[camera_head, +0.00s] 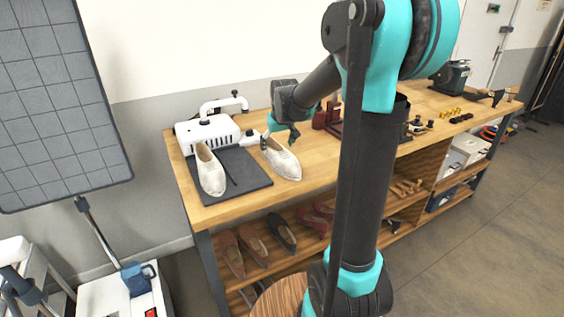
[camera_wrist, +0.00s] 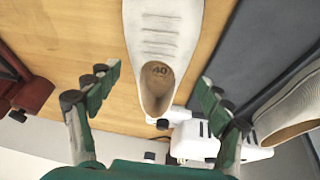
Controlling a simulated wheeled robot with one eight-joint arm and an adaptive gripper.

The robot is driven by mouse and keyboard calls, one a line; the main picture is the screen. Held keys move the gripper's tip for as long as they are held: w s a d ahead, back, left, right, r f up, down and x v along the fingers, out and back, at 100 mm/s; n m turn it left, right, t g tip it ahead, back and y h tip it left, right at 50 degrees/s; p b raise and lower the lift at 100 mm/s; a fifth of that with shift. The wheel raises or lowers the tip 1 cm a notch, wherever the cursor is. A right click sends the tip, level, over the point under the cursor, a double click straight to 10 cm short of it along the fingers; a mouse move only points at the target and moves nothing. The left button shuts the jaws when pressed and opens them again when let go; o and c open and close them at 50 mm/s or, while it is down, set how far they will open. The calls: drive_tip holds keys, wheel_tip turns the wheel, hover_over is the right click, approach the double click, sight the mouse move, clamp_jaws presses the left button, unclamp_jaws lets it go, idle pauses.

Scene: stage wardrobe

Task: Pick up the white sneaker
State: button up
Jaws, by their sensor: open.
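A white sneaker (camera_head: 283,161) lies on the wooden bench top, at the right edge of the dark mat. In the wrist view the sneaker (camera_wrist: 163,30) shows lace lines and an insole marked 40, with its heel opening toward my gripper (camera_wrist: 155,88). My gripper (camera_head: 279,137) is open and empty at the heel end, with one finger on each side of the heel in the wrist view. Contact with the shoe cannot be made out. A similar white shoe (camera_head: 211,175) lies on the mat to the left; it shows partly at the right of the wrist view (camera_wrist: 290,108).
A white machine (camera_head: 206,130) with a raised arm stands behind the dark mat (camera_head: 245,168). Dark red objects (camera_head: 320,118) stand right of my gripper. Brown shoes (camera_head: 228,252) sit on the shelf below. Clear wood lies in front of the sneaker.

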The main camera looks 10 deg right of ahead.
drive_tip(key=shift+x, duration=2.7)
drive_tip(key=shift+c, duration=0.4)
drive_tip(key=c, duration=1.1)
drive_tip(key=shift+o, duration=0.2)
drive_tip(key=shift+a+r, duration=0.1)
